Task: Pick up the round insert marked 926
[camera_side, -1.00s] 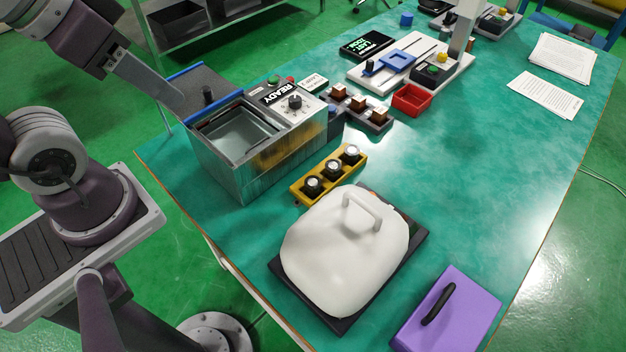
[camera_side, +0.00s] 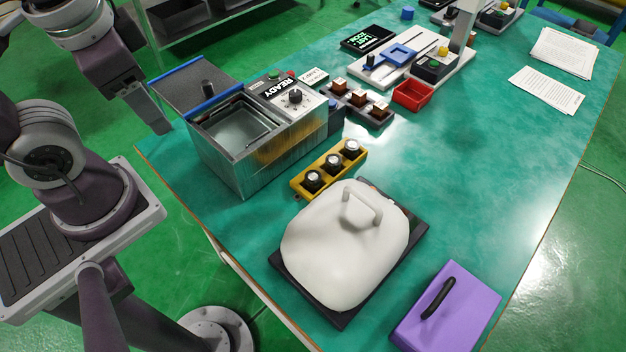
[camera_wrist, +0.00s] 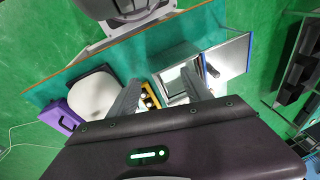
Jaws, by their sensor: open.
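Three round inserts with dark bodies and pale tops sit in a yellow holder (camera_side: 298,187): a near one (camera_side: 312,179), a middle one (camera_side: 333,161) and a far one (camera_side: 352,147). Their markings are too small to read, so I cannot tell which is 926. The holder also shows in the wrist view (camera_wrist: 149,93), small, between the fingers. My gripper (camera_wrist: 161,80) is open and empty.
The metal tank (camera_side: 250,160) is open, its dark lid (camera_side: 185,88) at its left. A white domed cover (camera_side: 335,255) on a black base stands right beside the yellow holder. A purple box (camera_side: 460,310) is at the front. A red bin (camera_side: 413,96) and brown-topped blocks stand behind.

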